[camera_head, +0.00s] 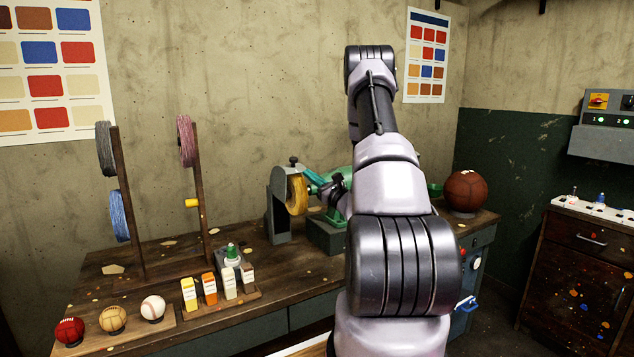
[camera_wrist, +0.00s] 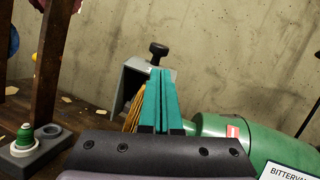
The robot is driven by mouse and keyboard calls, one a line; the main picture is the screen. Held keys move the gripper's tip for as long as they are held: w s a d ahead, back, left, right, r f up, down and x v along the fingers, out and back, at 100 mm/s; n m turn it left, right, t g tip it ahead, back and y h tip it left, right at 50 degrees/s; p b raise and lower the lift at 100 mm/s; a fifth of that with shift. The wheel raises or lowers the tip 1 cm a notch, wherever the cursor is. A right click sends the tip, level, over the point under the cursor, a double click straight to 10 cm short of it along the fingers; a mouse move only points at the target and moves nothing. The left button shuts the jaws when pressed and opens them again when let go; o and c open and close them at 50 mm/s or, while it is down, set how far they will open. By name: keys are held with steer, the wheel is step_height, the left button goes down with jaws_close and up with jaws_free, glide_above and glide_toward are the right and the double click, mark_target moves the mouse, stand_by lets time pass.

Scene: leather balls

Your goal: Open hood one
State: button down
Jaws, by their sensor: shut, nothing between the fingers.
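A grey hood (camera_head: 284,180) with a black knob (camera_head: 294,160) on top covers part of a yellow buffing wheel (camera_head: 297,194) on the bench machine. In the wrist view the grey hood (camera_wrist: 133,80) and its black knob (camera_wrist: 158,49) show just beyond my fingertips. My gripper (camera_head: 312,178) has teal fingers, shut and empty, just right of the hood and wheel. In the wrist view my gripper (camera_wrist: 160,72) hides part of the hood and wheel. I cannot tell whether the fingers touch the hood.
A green motor body (camera_wrist: 225,128) lies right of the fingers. Thread racks (camera_head: 201,200) and a green-topped spool (camera_head: 232,255) stand to the left. A brown ball (camera_head: 466,191) sits at right. My arm hides the bench's middle.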

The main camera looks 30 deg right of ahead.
steer(key=shift+x, duration=2.1)
steer(key=shift+r, duration=0.15)
